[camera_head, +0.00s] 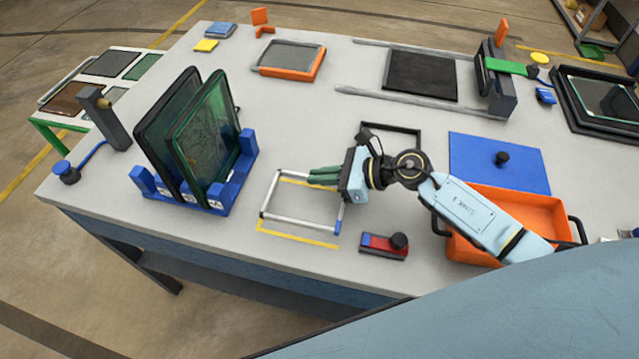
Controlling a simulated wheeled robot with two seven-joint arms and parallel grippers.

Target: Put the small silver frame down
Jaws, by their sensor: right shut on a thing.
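The small silver frame (300,223) is an open rectangle with a blue piece along its right side. It is at the middle front of the white table, over a yellow outline (297,235) marked on the tabletop. The yellow line shows outside the frame's front edge, so the two are not fully lined up in this view. My right gripper (312,177) has green fingers and is shut on the frame's back side. I cannot tell whether the frame touches the table or hovers just above it. My left gripper is not in view.
A blue rack (218,200) holding green-glass panels stands left of the frame. A red-and-blue block with a black knob (384,245) lies to the right front. An orange tray (520,208) and a blue plate (500,175) are further right. A black frame (405,128) lies behind the gripper.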

